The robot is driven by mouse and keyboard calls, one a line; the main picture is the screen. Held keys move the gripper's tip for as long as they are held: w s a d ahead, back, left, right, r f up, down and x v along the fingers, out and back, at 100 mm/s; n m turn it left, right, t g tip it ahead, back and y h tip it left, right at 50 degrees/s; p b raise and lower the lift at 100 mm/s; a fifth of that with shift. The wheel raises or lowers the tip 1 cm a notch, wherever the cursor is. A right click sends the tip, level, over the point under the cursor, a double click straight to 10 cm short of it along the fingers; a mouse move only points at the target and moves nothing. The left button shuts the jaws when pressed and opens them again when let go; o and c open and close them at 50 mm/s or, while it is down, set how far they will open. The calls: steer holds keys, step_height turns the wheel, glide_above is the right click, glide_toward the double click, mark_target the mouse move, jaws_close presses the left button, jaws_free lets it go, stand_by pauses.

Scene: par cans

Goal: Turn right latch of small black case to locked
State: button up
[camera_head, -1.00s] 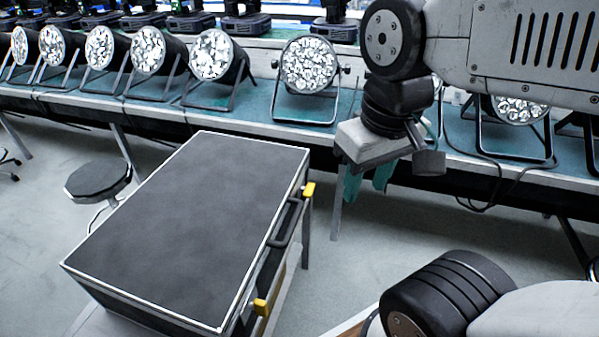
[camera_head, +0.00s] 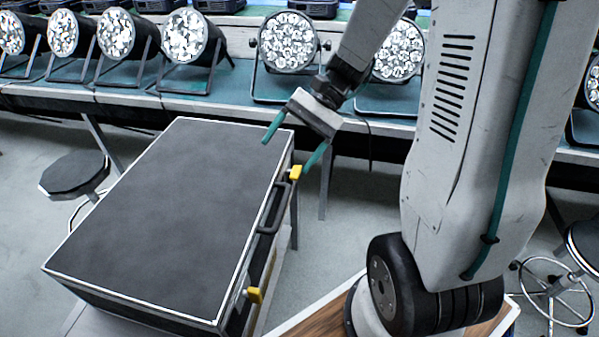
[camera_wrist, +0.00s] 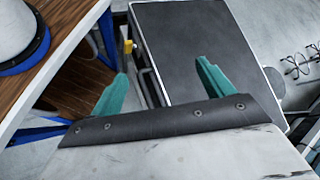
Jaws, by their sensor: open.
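The black case (camera_head: 160,215) has pale metal edges and lies flat at the centre left of the head view. Two yellow latches sit on its right-hand side, either side of a dark handle (camera_head: 272,212). Facing that side, the right latch (camera_head: 296,172) is the far one; the other latch (camera_head: 254,295) is near. My gripper (camera_head: 287,154) is open and empty at the case's far right corner, one green finger beside the right latch; contact is unclear. In the wrist view the open fingers (camera_wrist: 161,68) point towards the case (camera_wrist: 205,45); one yellow latch (camera_wrist: 128,46) shows beyond them.
A long bench (camera_head: 215,82) with several par cans runs behind the case. A stool (camera_head: 75,176) stands to the left and a wheeled stool (camera_head: 556,290) to the far right. Grey floor (camera_head: 345,235) is clear right of the case.

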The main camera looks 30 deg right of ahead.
steer(key=w+d+f+m+t+y, duration=0.55)
steer(key=w+d+f+m, duration=0.25)
steer(key=f, duration=0.3)
steer(key=m+t+h, duration=0.3)
steer(key=m+t, duration=0.6)
steer(key=m, duration=0.1)
glide_toward(296, 173)
steer(key=w, duration=0.1)
steer(key=x, duration=0.8)
steer(key=shift+f, duration=0.2)
steer(key=shift+d, duration=0.15)
steer(key=c, duration=1)
